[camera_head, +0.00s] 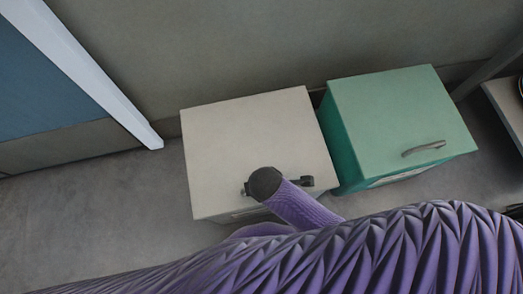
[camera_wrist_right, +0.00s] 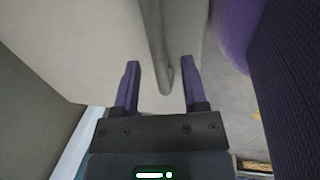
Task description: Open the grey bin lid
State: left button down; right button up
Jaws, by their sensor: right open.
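The grey bin (camera_head: 225,140) stands against the wall, with its pale lid on top looking shut in the head view. In the right wrist view my right gripper (camera_wrist_right: 160,61) is open. The grey handle (camera_wrist_right: 155,45) of the lid (camera_wrist_right: 80,50) passes between its two purple fingers, with gaps on both sides. I cannot tell how deep the handle sits between them. My left gripper is not in view.
A green bin (camera_head: 390,115) with a grey handle (camera_head: 424,148) stands close on the right of the grey bin. A white post (camera_head: 100,90) leans in at the left. Open floor (camera_head: 90,210) lies at the front left.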

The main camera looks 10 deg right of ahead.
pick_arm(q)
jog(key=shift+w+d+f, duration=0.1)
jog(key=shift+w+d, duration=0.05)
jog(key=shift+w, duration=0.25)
pick_arm(e)
grip_shut()
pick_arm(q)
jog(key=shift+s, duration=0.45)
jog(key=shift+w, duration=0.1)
